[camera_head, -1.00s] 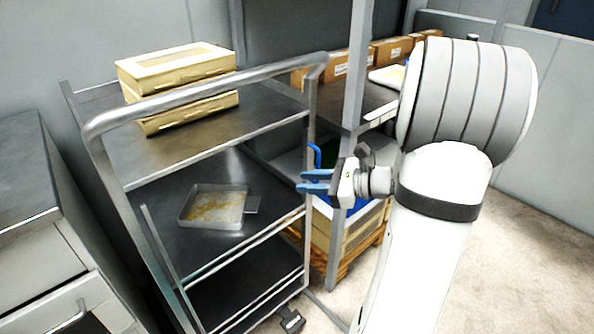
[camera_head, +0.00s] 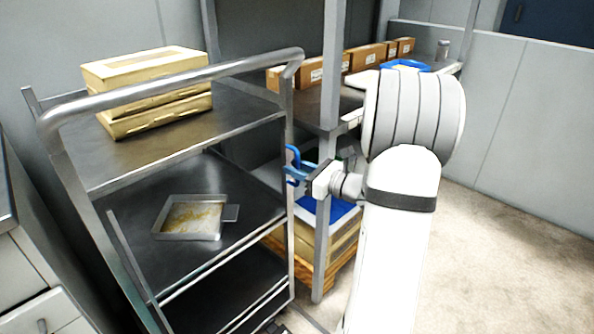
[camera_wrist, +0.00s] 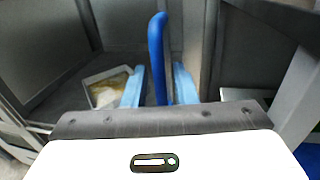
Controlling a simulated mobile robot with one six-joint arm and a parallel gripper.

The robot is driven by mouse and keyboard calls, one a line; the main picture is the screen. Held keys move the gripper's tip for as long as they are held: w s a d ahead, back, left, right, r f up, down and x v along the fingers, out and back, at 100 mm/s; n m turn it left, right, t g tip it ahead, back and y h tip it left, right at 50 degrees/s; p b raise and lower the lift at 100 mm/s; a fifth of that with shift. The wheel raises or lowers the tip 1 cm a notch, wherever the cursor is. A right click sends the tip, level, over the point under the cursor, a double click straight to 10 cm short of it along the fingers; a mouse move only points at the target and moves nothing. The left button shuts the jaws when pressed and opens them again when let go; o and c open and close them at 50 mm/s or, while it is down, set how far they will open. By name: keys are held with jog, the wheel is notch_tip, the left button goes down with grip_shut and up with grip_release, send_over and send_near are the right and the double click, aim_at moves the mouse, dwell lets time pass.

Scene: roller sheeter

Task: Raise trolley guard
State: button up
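The trolley (camera_head: 170,76) is a grey metal rack with several shelves, left of my gripper. A thin metal bar (camera_head: 130,255) slopes down across its near side; I cannot tell for certain whether it is the guard. A dark blue handle (camera_head: 290,155) stands at the trolley's right post. My gripper (camera_head: 297,175) is at this handle, with light blue fingers. In the wrist view, the handle (camera_wrist: 157,50) rises between the two fingers (camera_wrist: 158,88), with narrow gaps beside it. The fingers look open around it; contact is not clear.
A shallow metal tray (camera_head: 190,218) lies on the middle shelf, and cream boxes (camera_head: 145,75) sit on top. A shelf post (camera_head: 328,200) stands close right of the handle. Brown cartons (camera_head: 367,57) line the shelf behind. Floor (camera_head: 490,230) at right is clear.

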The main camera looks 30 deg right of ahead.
aim_at(296, 149)
grip_shut()
dwell(0.4)
notch_tip(296, 149, up, 6)
jog(key=p, duration=0.4)
jog(key=shift+f, duration=0.25)
jog(key=shift+c, duration=0.7)
grip_release()
jog(key=shift+r, duration=0.1)
jog(key=shift+o, duration=0.7)
jog(key=shift+s, duration=0.1)
